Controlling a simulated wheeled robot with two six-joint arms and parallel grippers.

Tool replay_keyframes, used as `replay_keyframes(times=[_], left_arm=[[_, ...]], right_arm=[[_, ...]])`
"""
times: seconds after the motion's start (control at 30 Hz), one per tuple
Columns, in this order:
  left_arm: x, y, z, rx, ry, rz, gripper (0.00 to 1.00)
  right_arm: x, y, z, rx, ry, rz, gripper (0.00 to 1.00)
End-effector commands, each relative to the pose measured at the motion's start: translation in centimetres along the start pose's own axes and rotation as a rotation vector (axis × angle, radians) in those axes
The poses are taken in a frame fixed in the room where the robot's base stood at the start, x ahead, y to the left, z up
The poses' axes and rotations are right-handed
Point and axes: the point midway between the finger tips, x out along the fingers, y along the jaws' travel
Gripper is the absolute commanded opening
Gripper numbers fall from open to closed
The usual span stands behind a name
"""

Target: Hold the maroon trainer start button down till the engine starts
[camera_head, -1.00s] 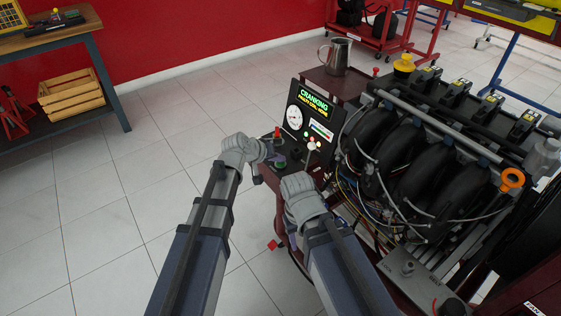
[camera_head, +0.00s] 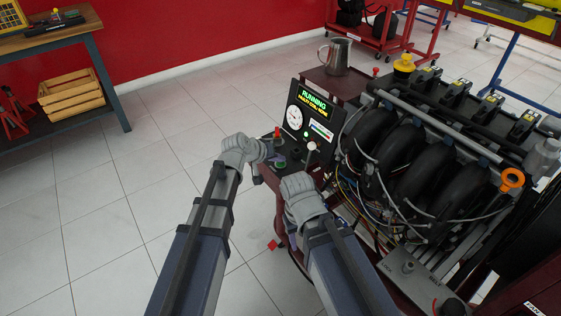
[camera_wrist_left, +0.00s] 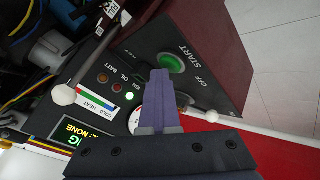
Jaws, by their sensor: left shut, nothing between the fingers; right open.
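The maroon engine trainer (camera_head: 262,172) stands at centre right in the head view. Its panel screen (camera_head: 315,100) reads RUNNING in green. In the left wrist view its box (camera_wrist_left: 205,45) carries a round green button (camera_wrist_left: 170,63) marked START. My left gripper (camera_head: 274,158) is shut and empty over the box. In the left wrist view its fingertips (camera_wrist_left: 160,73) overlap the button's lower edge; I cannot tell whether they touch it. My right gripper (camera_head: 293,220) is open beside the trainer's near side, its fingers mostly hidden by my wrist.
The engine (camera_head: 410,160) with black curved pipes, hoses and wires lies just right of my right arm. A metal jug (camera_head: 338,56) stands behind the panel. A workbench (camera_head: 50,42) with a wooden crate (camera_head: 70,92) is at far left. The tiled floor between is clear.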

Motion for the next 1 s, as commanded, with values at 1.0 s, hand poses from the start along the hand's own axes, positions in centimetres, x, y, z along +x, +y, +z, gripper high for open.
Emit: replay_keyframes(times=[1.0], left_arm=[[-0.66,0.45,-0.48,0.0,0.0,-0.001,0.0]], right_arm=[[-0.94,0.09,0.06,0.0,0.0,0.0,0.5]])
